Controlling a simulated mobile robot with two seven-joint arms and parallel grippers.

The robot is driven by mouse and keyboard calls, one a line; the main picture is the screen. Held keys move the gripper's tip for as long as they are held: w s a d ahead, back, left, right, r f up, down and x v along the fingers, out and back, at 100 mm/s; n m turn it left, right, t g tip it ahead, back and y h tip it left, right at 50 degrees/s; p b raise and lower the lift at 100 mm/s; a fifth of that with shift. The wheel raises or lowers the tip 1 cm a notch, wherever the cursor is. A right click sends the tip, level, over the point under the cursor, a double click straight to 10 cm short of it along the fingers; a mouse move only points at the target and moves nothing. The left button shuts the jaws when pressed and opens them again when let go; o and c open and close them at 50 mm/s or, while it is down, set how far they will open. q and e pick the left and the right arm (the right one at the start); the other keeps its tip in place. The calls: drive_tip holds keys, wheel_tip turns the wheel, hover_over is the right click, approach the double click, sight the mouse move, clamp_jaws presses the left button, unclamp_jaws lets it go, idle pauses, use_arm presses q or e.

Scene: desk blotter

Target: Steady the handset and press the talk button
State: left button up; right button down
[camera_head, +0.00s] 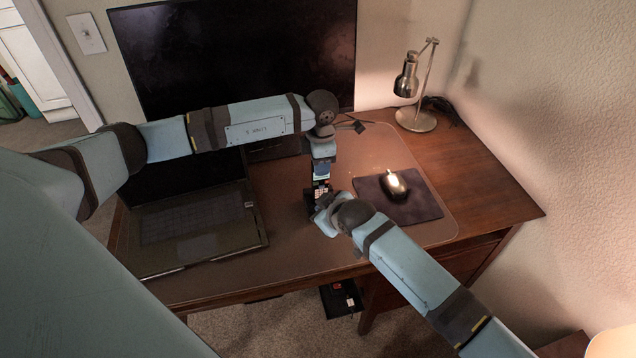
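A small dark handset (321,187) with light and reddish keys is on the desk blotter (285,215), between my two grippers. Its upper part lies close under my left gripper (321,166), which reaches down from above. My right gripper (311,198) is at the handset's near end, coming from the lower right. The hands cover parts of the handset, and the talk button cannot be picked out. The fingers of both grippers are too small and hidden to tell whether they are open, shut or touching the handset.
An open laptop (190,225) stands to the left, and a large monitor (240,50) is behind. A metal lamp (416,120) stands at the back right. The blotter's near part is clear.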

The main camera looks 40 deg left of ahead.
use_arm(q)
drive_tip(key=o, duration=0.4)
drive_tip(key=shift+o, duration=0.2)
drive_tip(key=shift+r, duration=0.1)
wheel_tip(320, 180, up, 12)
